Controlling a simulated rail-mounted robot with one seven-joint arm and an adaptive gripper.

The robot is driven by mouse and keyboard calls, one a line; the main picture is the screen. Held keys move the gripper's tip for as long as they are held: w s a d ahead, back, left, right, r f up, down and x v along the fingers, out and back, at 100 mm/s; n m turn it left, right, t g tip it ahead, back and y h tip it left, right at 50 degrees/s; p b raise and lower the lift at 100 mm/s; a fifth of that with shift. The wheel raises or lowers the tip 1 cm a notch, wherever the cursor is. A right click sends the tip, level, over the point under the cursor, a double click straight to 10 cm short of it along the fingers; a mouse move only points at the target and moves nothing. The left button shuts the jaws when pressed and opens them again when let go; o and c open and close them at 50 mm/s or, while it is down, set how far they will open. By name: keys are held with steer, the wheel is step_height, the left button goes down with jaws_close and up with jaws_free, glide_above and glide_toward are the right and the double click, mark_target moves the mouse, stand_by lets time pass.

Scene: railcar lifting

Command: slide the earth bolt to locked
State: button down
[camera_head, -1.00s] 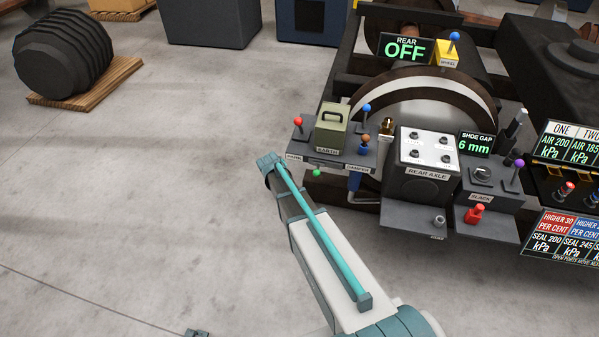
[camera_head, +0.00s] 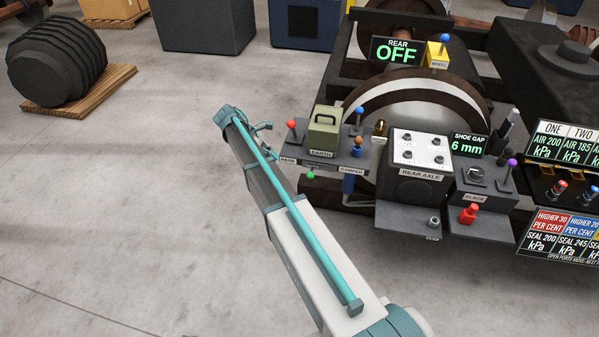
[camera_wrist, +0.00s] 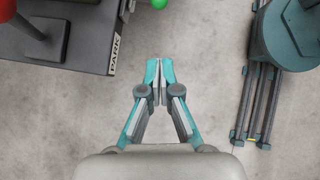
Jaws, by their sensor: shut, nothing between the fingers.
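An olive-green box (camera_head: 322,131) with a handle and an EARTH label stands on a dark grey panel (camera_head: 345,159) in the head view. I cannot clearly make out the bolt itself or its position. A green ball (camera_head: 310,175) hangs below the panel's front edge. It also shows at the top of the wrist view (camera_wrist: 159,3). My gripper (camera_head: 267,127) is left of the panel, apart from it. In the wrist view my gripper (camera_wrist: 159,68) has its fingers together and empty above the floor, with the green ball beyond the tips.
A red-knobbed lever (camera_head: 291,125) stands at the panel's left end, by the PARK label (camera_wrist: 115,55). Blue (camera_head: 359,112) and brown (camera_head: 358,141) knobs stand on its right. The rear axle box (camera_head: 418,178) is farther right.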

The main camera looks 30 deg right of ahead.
mark_target(311, 172)
steer(key=s+d+r+p+x, duration=0.1)
steer(key=p+x, duration=0.2)
steer(key=x, duration=1)
steer(key=shift+d+r+p, duration=0.2)
steer(key=shift+d+p, duration=0.1)
steer(key=shift+p, duration=0.1)
steer(key=s+d, duration=0.1)
steer(key=d, duration=0.1)
steer(key=s+d, duration=0.2)
steer(key=shift+s+d, duration=0.15)
steer(key=shift+s, duration=0.05)
